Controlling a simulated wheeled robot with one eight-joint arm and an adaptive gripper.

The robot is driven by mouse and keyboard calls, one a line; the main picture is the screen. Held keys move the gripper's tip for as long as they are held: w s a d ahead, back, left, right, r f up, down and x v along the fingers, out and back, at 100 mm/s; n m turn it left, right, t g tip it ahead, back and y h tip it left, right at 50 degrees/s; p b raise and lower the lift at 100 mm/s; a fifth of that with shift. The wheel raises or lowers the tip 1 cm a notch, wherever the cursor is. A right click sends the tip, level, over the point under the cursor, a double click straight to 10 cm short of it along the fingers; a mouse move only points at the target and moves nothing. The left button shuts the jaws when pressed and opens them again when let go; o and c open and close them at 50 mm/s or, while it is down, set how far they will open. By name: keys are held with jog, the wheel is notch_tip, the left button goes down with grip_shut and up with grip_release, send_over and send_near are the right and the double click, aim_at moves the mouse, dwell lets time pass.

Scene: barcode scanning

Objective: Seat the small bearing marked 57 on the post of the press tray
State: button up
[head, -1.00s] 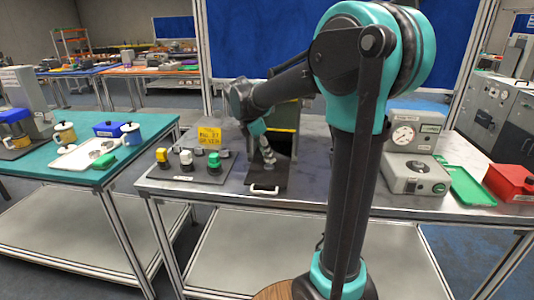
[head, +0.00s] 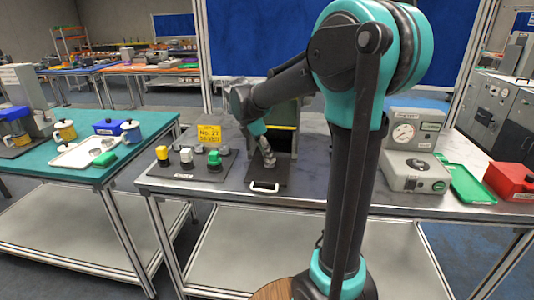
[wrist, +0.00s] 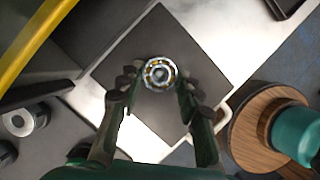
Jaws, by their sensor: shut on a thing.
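My gripper (wrist: 159,84) is shut on a small round bearing (wrist: 159,64) in the wrist view, with a finger on either side. The bearing is a shiny ring with brassy parts and a dark centre. Its marking is too small to read. Below it is the dark press tray (wrist: 190,58), a flat plate with a white handle. In the head view the tray (head: 263,180) lies at the front of the bench, and my gripper (head: 269,163) points down over it. The post is hidden, and I cannot tell whether the bearing touches it.
The press frame with a yellow bar (head: 284,127) stands right behind the tray. Left are a yellow sign (head: 209,134) and a panel with yellow, white and green buttons (head: 214,158). Right are a gauge unit (head: 405,135), a green tray (head: 465,184) and a red box (head: 511,180).

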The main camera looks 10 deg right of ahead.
jog(key=shift+f, duration=0.6)
dwell(0.4)
jog(key=o, duration=1.2)
jog(key=shift+o, duration=0.5)
jog(key=shift+o, duration=1.4)
notch_tip(320, 180, up, 7)
jog(key=shift+r, duration=0.2)
